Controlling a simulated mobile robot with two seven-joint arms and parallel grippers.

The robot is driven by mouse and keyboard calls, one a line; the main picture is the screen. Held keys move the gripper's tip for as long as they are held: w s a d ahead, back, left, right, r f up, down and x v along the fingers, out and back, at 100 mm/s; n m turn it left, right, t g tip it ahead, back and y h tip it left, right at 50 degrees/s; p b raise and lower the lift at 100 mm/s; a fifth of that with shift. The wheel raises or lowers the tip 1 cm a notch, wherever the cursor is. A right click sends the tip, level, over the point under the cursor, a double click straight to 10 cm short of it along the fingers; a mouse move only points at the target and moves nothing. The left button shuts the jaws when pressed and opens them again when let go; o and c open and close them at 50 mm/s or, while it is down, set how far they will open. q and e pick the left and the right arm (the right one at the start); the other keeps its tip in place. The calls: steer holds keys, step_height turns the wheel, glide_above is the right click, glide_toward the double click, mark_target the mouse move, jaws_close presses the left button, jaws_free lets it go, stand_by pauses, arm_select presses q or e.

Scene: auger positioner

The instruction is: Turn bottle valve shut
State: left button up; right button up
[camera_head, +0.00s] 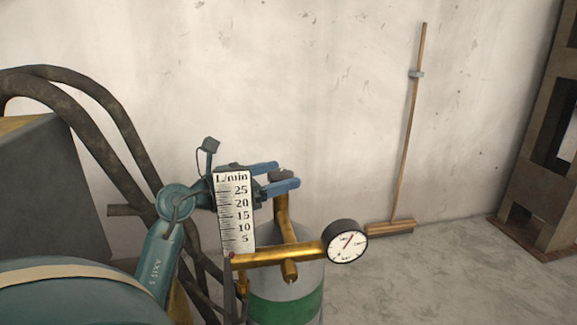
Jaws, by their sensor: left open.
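A gas bottle (286,308), grey with a green band, stands at the lower middle. Its upright brass valve body (283,218) rises from the top. A brass regulator pipe (280,255) runs across it to a round pressure gauge (345,241). A white L/min flow scale (234,212) stands at the pipe's left end and hides part of my left gripper. My left gripper (287,175) has two blue fingers pointing right, apart, at the height of the valve's top. I cannot tell whether they touch the valve. My right gripper is out of view.
Dark curved tubes (110,120) and a grey box (45,195) stand at the left, close to my left arm. A broom (407,150) leans on the pale wall. A brown rack (545,150) stands at far right. The floor right of the bottle is clear.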

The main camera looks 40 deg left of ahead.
mark_target(291, 172)
arm_select(q)
steer(key=shift+x, duration=1.55)
